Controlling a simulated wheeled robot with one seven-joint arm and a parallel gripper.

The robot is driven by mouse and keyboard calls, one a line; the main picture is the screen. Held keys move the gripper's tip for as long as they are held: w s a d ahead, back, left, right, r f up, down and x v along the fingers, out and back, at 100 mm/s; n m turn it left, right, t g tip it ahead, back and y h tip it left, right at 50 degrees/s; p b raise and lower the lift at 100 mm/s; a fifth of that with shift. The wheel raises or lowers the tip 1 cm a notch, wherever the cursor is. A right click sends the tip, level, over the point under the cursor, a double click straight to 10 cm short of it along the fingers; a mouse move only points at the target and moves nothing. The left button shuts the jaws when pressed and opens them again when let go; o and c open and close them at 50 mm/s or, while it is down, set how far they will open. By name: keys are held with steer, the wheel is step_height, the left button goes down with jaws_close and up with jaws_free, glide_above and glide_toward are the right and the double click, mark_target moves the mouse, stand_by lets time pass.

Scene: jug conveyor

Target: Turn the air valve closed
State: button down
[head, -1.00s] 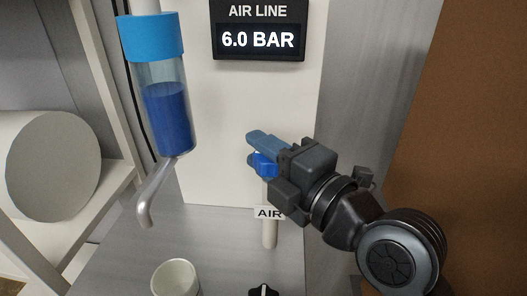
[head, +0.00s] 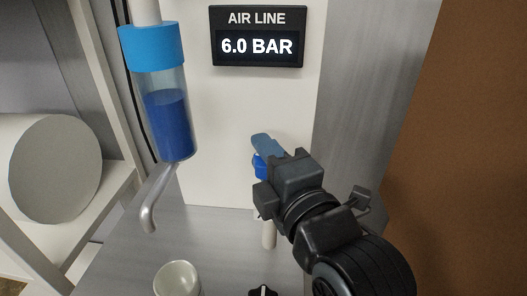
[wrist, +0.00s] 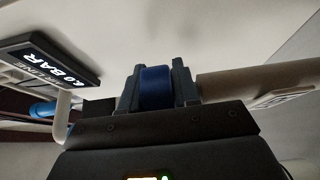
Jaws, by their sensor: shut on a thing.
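The air valve's blue handle (wrist: 156,87) sits between the two fingers of my gripper (wrist: 157,84) in the wrist view, and the gripper is shut on it. In the head view a bit of the blue valve (head: 260,166) shows beside my gripper (head: 268,150), at the top of the pale air pipe (head: 269,236). The pipe also shows in the wrist view (wrist: 245,82). My gripper hides most of the valve, so its exact angle cannot be told. The air line display (head: 257,36) reads 6.0 BAR.
A clear cylinder with blue liquid (head: 167,120) and a metal spout (head: 152,195) hang at the left. A white cup (head: 177,279) and a black knob (head: 263,291) are at the bottom. A large pale roll (head: 45,168) lies on the left shelf.

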mark_target(262, 177)
steer(key=m+h, duration=0.1)
steer(key=h, duration=0.1)
steer(key=m+t+h, duration=0.1)
steer(key=m+h, duration=0.1)
steer(key=h, duration=0.1)
steer(key=m+t+h, duration=0.1)
steer(key=m+h, duration=0.1)
steer(key=shift+d+h, duration=0.3)
steer(key=shift+h, duration=0.1)
steer(key=m+h, duration=0.2)
steer(key=h, duration=0.1)
steer(key=m+h, duration=0.1)
steer(key=shift+d+g+h, duration=0.25)
steer(key=shift+g+h, duration=0.05)
steer(key=shift+h, duration=0.1)
steer(key=shift+d+m+g+h, duration=0.2)
steer(key=shift+m+g+h, duration=0.3)
steer(key=shift+m+h, duration=0.8)
steer(key=shift+f+h, duration=0.1)
steer(key=shift+h, duration=0.2)
steer(key=c, duration=1.2)
jaws_free()
steer(key=shift+b+v, duration=0.9)
steer(key=shift+v, duration=3)
